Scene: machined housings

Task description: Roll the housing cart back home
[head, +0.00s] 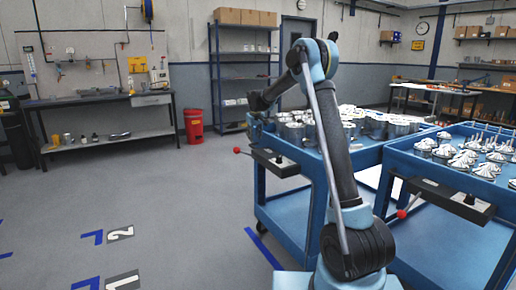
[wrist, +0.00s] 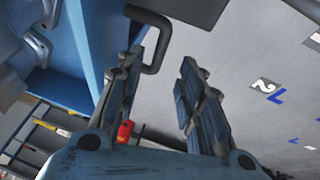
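The blue housing cart (head: 283,207) stands behind my arm in the head view, with round metal housings (head: 375,122) on its top. A black handle (wrist: 163,38) curves out from the blue cart body (wrist: 97,35) in the wrist view. My gripper (wrist: 160,72) is open, its two dark fingers apart. The handle lies close to the left fingertip and partly in the gap; I cannot tell whether they touch. In the head view my gripper (head: 259,101) is at the cart's far left corner, small and partly hidden.
A second blue cart (head: 445,232) with cone-shaped parts stands close on the right. Red-knobbed levers (head: 237,150) stick out from both carts. Open floor with blue corner marks and numbered plates, "2" (head: 120,234) and "1" (head: 122,281), lies left. A red bin (head: 194,126) stands near the workbench (head: 95,100).

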